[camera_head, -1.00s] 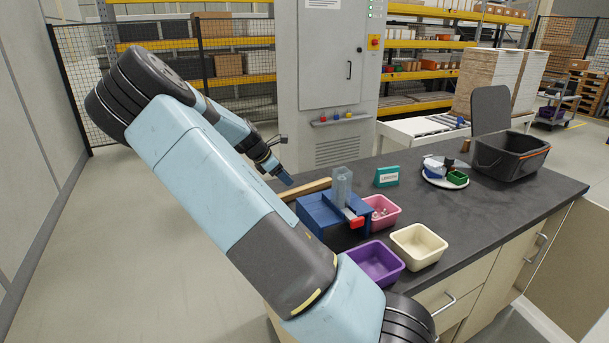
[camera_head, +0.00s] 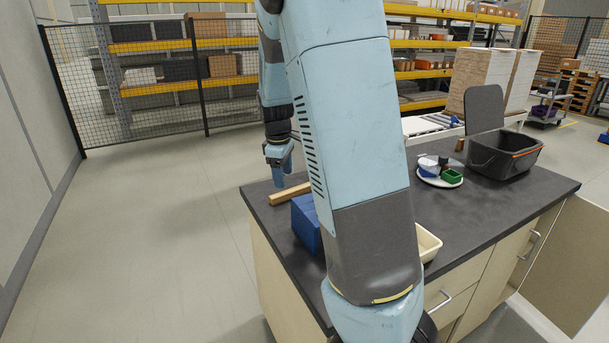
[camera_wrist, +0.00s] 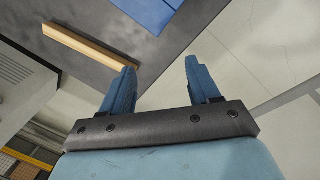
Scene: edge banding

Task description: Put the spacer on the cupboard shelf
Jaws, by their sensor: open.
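No part is plainly recognisable as the spacer; a wooden bar (camera_head: 290,194) lies on the dark bench top near its left edge, and I cannot tell whether it is the spacer. The bar also shows in the wrist view (camera_wrist: 92,45), to the left of the fingers. My gripper (camera_head: 280,176) points down above the bench's left end, close to the bar. In the wrist view my gripper (camera_wrist: 158,78) has its blue fingers apart with nothing between them. The cupboard door (camera_head: 562,245) at the bench's right side seems open; the shelf is hidden.
A blue block-like fixture (camera_head: 306,222) stands beside the bar, partly behind my arm. A cream bin (camera_head: 428,243) is also partly covered. A plate (camera_head: 440,180) with small items and a black crate (camera_head: 503,157) stand at the bench's far right. Open floor lies left.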

